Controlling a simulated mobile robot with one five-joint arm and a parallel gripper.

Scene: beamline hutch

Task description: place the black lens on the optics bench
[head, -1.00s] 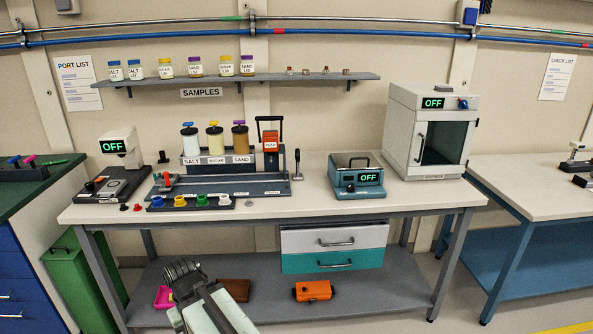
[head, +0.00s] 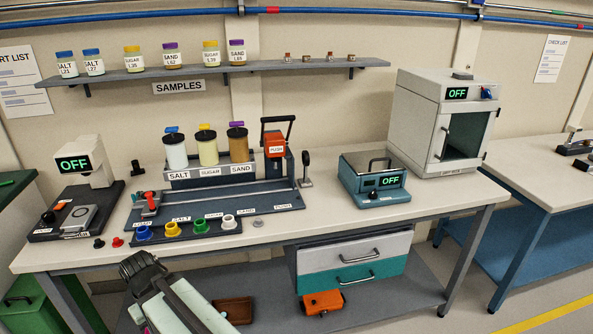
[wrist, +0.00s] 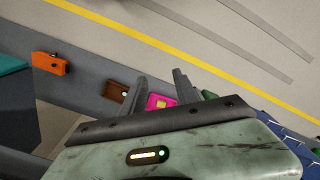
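A dark oval disc on a short stand (head: 305,160) stands upright at the right end of the dispenser rack; it may be the black lens. A small black piece (head: 98,243) also lies near the table's front left edge. No label marks an optics bench; I cannot tell which surface it is. My gripper (head: 135,262) is in front of the table's front edge, low at the left, apart from both pieces. In the wrist view, my gripper (wrist: 161,76) has its two fingers apart with nothing held between them.
On the table (head: 270,235) are a scale (head: 75,195), a dispenser rack (head: 215,195), a teal device (head: 372,182) and a white cabinet (head: 410,120). Drawers (head: 355,260) hang below. A second table (head: 545,180) stands right. An orange box (head: 322,302) is on the lower shelf.

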